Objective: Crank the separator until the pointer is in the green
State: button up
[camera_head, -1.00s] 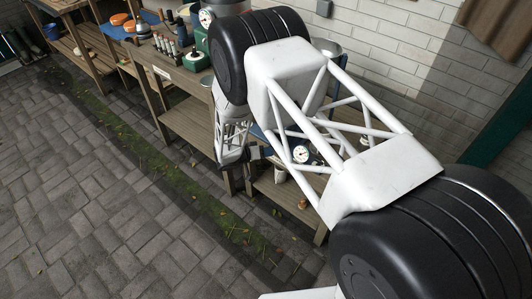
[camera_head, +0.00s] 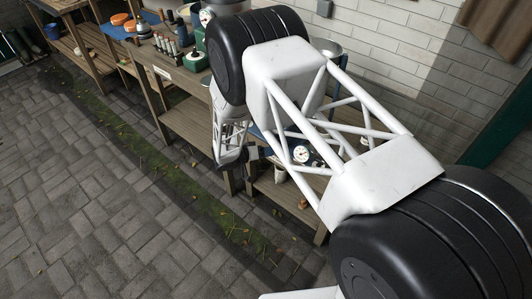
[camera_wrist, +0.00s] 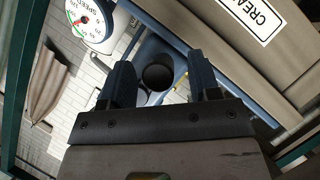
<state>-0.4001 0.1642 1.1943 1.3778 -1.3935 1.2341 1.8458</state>
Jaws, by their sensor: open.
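In the wrist view, a white dial (camera_wrist: 88,20) marked SPEED with a green band shows at upper left. A dark round knob (camera_wrist: 157,75) on blue metalwork lies between and beyond the fingers of my gripper (camera_wrist: 158,84), which are open and apart from each other; contact with the knob cannot be told. In the head view, my gripper (camera_head: 254,152) is small and partly hidden, beside the bench. One dial (camera_head: 207,17) sits by a green machine (camera_head: 196,53), another (camera_head: 301,154) lower right. The crank is not clear there.
A wooden bench (camera_head: 200,128) with bottles (camera_head: 167,46) and a lower shelf runs along the brick wall (camera_head: 400,55). My arm hides much of its right part. A board labelled CREAM (camera_wrist: 258,18) is close at upper right in the wrist view. The paving in front is clear.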

jog(key=v, duration=0.7)
dwell(0.7)
jog(key=shift+r, duration=0.1)
dwell(0.4)
jog(key=s+d+r+g+y, duration=0.2)
jog(key=s+d+r, duration=0.15)
jog(key=r, duration=0.65)
jog(key=s+d+r+g+y, duration=0.1)
jog(key=s+d+r, duration=0.3)
jog(key=r, duration=0.6)
jog(key=s+d+r+g+y, duration=0.25)
jog(key=d+r, duration=0.25)
jog(key=r, duration=0.4)
jog(key=s+d+r+n+t+y, duration=0.1)
jog(key=s+r+y, duration=0.1)
jog(key=s+r, duration=0.3)
jog(key=s+d+r+n+t+y, duration=0.1)
jog(key=s+r, duration=0.4)
jog(key=s, duration=0.8)
jog(key=s+d+r+n+t+y, duration=0.1)
jog(key=s+d+r+y, duration=0.2)
jog(key=s+r, duration=0.3)
jog(key=s+y, duration=0.1)
jog(key=s, duration=0.2)
jog(key=shift+s+d+n, duration=0.2)
jog(key=shift+n, duration=0.1)
jog(key=shift+w, duration=0.1)
